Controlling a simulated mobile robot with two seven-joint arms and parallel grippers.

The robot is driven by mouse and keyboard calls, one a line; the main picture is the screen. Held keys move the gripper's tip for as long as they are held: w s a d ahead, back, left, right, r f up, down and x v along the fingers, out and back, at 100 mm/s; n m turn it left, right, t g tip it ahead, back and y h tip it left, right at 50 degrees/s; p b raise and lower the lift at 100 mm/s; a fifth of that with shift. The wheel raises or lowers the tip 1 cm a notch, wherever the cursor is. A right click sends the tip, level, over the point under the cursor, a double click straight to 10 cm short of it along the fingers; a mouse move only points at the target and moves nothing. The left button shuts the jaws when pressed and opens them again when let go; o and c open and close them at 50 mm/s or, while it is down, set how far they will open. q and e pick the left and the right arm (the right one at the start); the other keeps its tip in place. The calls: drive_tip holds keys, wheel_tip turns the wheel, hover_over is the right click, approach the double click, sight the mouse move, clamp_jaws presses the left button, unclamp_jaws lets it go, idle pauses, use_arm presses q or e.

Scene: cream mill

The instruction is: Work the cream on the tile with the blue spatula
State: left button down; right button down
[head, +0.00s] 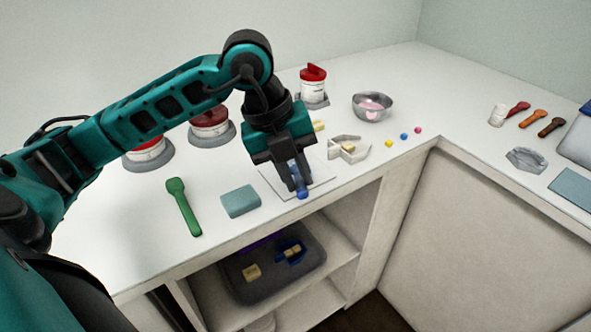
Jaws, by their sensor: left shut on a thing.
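My left gripper (298,188) points down over the white tile (318,184) on the counter. It is shut on the blue spatula (302,194), whose lower end shows between and just below the fingers. The fingers and the gripper body hide most of the spatula and part of the tile. I cannot make out cream on the tile, nor whether the spatula touches it. My right gripper is not in view.
A green spatula (184,207) and a blue-grey block (240,201) lie left of the tile. A white angular tray (350,153), small coloured beads (404,136) and a metal bowl (372,106) with pink content stand to the right. Red-lidded jars (313,86) line the back. A grey bin (262,281) sits on the shelf below.

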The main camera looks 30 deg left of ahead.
use_arm(q)
drive_tip(key=shift+f+b, duration=0.7)
drive_tip(key=shift+f, duration=0.1)
idle(1.0)
